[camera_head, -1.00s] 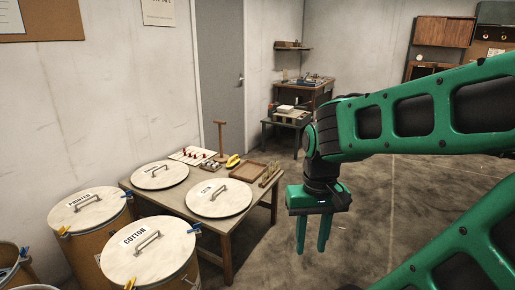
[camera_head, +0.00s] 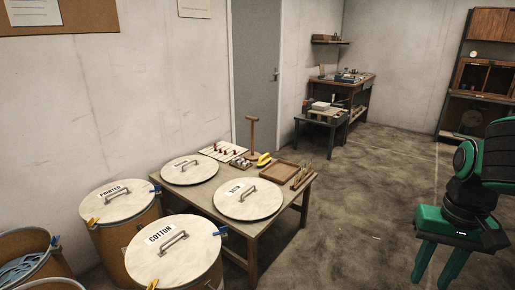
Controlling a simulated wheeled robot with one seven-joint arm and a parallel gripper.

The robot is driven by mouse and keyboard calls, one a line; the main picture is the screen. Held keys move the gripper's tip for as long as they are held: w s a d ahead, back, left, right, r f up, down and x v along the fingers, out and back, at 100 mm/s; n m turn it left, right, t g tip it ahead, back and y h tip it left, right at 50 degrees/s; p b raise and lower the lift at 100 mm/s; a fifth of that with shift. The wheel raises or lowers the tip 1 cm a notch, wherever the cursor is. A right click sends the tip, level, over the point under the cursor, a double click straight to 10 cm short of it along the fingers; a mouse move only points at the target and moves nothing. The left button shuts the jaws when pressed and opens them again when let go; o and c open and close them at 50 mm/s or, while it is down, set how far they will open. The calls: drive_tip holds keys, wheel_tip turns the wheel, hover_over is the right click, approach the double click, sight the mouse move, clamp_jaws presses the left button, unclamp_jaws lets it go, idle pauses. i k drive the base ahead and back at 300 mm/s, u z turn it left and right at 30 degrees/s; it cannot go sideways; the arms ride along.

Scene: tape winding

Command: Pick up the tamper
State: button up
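A wooden T-handled tool, which looks like the tamper (camera_head: 252,134), stands upright at the back of the work table (camera_head: 262,226). Its lower end is partly hidden among small items. My gripper (camera_head: 438,268) is at the lower right, pointing down with its two green fingers apart and nothing between them. It is well to the right of the table and far from the tamper.
Round lids lie on the table, including a satin lid (camera_head: 249,200). Beside the tamper are a yellow object (camera_head: 264,160), a card with red items (camera_head: 222,150) and a wooden tray (camera_head: 280,171). Labelled drums, cotton (camera_head: 172,262) and printed (camera_head: 120,208), stand in front. Floor right of the table is clear.

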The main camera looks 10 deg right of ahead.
sight(252, 156)
drive_tip(key=z, duration=0.85)
drive_tip(key=i, duration=5.8)
